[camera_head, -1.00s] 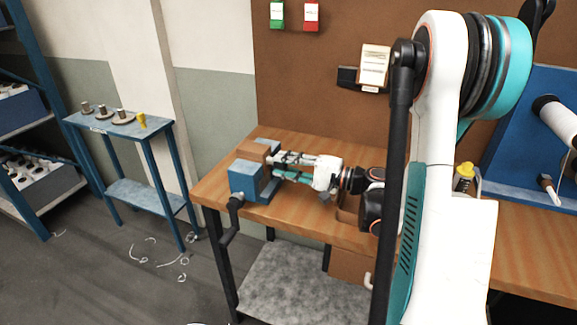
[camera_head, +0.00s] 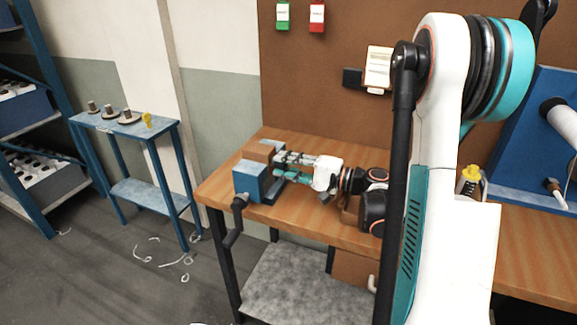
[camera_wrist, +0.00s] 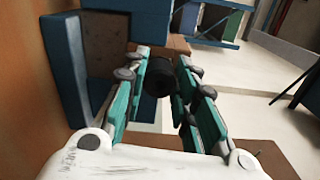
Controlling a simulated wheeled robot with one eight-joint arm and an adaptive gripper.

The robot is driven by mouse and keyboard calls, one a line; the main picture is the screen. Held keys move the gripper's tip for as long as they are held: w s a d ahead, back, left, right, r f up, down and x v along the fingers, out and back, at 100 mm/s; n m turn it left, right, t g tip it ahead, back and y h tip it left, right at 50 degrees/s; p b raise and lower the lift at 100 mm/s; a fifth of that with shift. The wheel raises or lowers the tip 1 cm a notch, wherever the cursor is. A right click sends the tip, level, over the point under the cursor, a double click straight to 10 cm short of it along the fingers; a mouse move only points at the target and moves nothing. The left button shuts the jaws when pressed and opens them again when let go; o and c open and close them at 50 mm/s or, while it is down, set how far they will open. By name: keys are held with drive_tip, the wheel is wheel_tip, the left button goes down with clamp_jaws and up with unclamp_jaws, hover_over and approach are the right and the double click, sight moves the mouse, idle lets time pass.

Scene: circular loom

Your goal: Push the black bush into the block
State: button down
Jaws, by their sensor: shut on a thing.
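The black bush (camera_wrist: 159,77) is a short dark cylinder between my gripper's fingertips in the wrist view. My gripper (camera_wrist: 168,72), with teal and grey fingers, is shut on it. A brown wooden block (camera_wrist: 172,44) lies just beyond the bush, partly hidden by the fingers; I cannot tell whether the bush touches it. In the head view the block (camera_head: 261,150) sits at the blue vise (camera_head: 249,181) on the bench's left end. My gripper (camera_head: 278,167) reaches in from the right, level with the vise, and the bush cannot be made out there.
The wooden bench (camera_head: 310,224) carries the vise, whose crank handle (camera_head: 236,220) hangs off the front edge. A small blue side table (camera_head: 125,125) with several small parts stands to the left. A blue machine stand (camera_head: 535,135) is at the right.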

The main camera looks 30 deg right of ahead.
drive_tip(key=shift+w+a, duration=0.15)
drive_tip(key=shift+w, duration=0.05)
drive_tip(key=c, duration=1.2)
unclamp_jaws()
drive_tip(key=v, duration=1.2)
